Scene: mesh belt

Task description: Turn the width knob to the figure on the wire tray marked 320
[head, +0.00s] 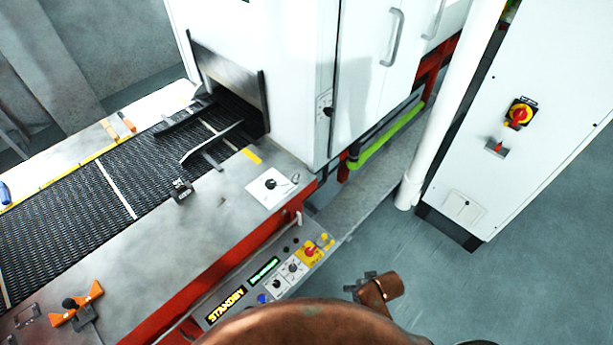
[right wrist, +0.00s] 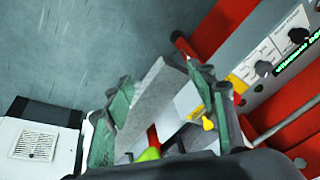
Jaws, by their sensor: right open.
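A black knob (head: 270,184) sits on a white plate on the bench top beside the belt; its marks are too small to read. The front panel (head: 232,291) carries a STANDBY display, a green display and several small knobs; which one is the width knob I cannot tell. The panel knobs also show in the right wrist view (right wrist: 263,68). No wire tray with a readable 320 shows. My right gripper (head: 362,285) is over the floor, right of the panel and apart from it. In the right wrist view its green-tipped fingers (right wrist: 163,105) are apart and empty. My left gripper is not in view.
The mesh belt (head: 70,225) runs into the white oven housing (head: 285,70). A small black block (head: 181,189) stands at the belt's near edge. An orange clamp (head: 78,306) is at lower left.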

